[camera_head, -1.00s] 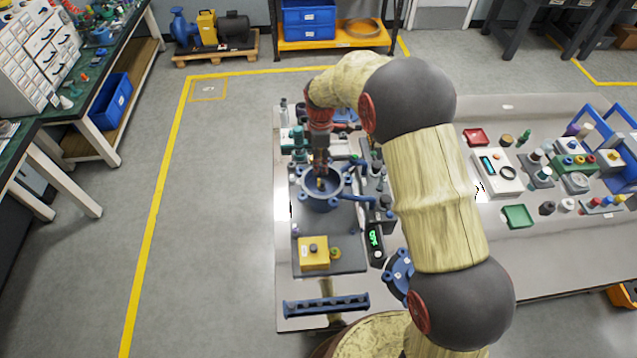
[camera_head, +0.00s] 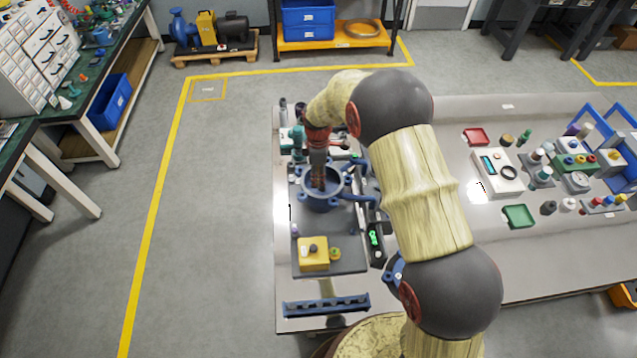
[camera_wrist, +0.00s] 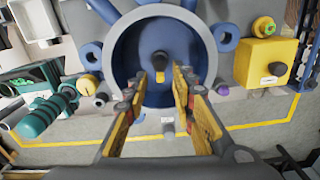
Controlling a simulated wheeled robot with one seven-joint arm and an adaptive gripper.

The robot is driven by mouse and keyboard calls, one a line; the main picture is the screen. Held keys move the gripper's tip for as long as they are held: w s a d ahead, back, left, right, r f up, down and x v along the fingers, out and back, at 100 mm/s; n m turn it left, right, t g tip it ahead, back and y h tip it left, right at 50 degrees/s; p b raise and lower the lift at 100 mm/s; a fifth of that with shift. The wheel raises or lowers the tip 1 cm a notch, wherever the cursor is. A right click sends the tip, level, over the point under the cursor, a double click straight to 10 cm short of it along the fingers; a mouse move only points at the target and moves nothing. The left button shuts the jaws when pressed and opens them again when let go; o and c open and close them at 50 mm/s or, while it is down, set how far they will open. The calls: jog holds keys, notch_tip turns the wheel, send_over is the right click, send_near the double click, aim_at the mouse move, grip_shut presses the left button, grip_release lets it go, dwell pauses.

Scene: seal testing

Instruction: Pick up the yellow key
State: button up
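In the wrist view, a small upright piece with a dark top and a yellow lower end, apparently the yellow key (camera_wrist: 160,67), is inside a round blue housing (camera_wrist: 119,50). My gripper (camera_wrist: 160,82) is open, with one finger on each side of the piece and visible gaps between. I cannot tell how far the fingertips reach below its top. In the head view, my gripper (camera_head: 318,182) points down into the blue housing (camera_head: 322,205) and hides the piece.
A yellow box with a black knob (camera_head: 313,254) sits in front of the housing. A blue rail (camera_head: 326,305) lies at the table's front edge. A small device with a green display (camera_head: 376,238) is at the right.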

grip_shut()
dwell(0.4)
